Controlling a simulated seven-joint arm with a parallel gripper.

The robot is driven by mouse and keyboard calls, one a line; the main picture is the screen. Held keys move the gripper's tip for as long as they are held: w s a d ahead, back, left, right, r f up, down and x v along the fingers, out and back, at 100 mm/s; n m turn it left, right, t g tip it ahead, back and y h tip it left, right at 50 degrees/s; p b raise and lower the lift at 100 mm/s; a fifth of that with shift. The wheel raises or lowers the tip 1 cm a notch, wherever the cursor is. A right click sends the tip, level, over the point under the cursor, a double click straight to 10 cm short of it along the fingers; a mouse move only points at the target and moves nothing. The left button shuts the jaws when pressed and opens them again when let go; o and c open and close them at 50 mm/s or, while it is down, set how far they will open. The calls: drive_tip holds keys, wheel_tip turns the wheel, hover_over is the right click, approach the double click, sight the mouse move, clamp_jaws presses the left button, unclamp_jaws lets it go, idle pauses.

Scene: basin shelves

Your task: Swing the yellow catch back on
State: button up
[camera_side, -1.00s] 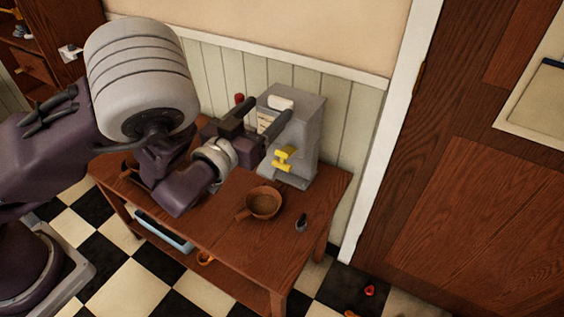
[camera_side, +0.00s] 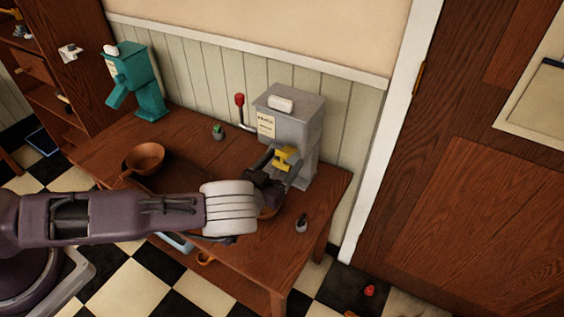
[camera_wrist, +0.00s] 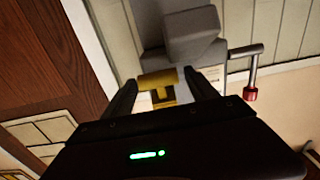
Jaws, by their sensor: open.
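The yellow catch (camera_side: 284,157) is on the front of a grey dispenser (camera_side: 301,125) with a white label. My gripper (camera_side: 276,165) is low in front of the dispenser, right at the catch. In the wrist view the catch (camera_wrist: 160,85) shows between the two dark fingers of my gripper (camera_wrist: 160,92), which are apart. I cannot tell whether either finger touches it. The dispenser's red-knobbed lever (camera_side: 240,104) points up at its left side; the red knob also shows in the wrist view (camera_wrist: 250,94).
A brown bowl (camera_side: 268,211) under the dispenser is mostly hidden by my arm. Another brown pan (camera_side: 146,157) stands on the left of the wooden table (camera_side: 192,135), near a teal dispenser (camera_side: 142,85). A small dark item (camera_side: 301,224) stands near the right edge.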

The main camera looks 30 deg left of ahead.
sight(287, 151)
drive_tip(key=c, duration=1.4)
drive_tip(key=shift+o, duration=0.2)
drive_tip(key=shift+r, duration=0.1)
drive_tip(key=r+g, duration=0.1)
drive_tip(key=g, duration=0.2)
drive_tip(key=shift+r+g, duration=0.3)
drive_tip(key=shift+r, duration=0.1)
drive_tip(key=g, duration=0.1)
drive_tip(key=r+g, duration=0.1)
drive_tip(key=g, duration=0.1)
drive_tip(key=shift+w+r+g, duration=0.25)
drive_tip(key=shift+r+g, duration=0.05)
drive_tip(key=g, duration=0.1)
drive_tip(key=w+r+g, duration=0.1)
drive_tip(key=g, duration=0.2)
drive_tip(key=shift+w+r, duration=0.15)
drive_tip(key=shift+r, duration=0.15)
drive_tip(key=shift+w+r+g, duration=0.15)
drive_tip(key=shift+w+g, duration=0.1)
drive_tip(key=shift+g, duration=0.65)
drive_tip(key=shift+w+r+g, duration=0.15)
drive_tip(key=shift+w+g, duration=0.05)
drive_tip(key=shift+g, duration=0.7)
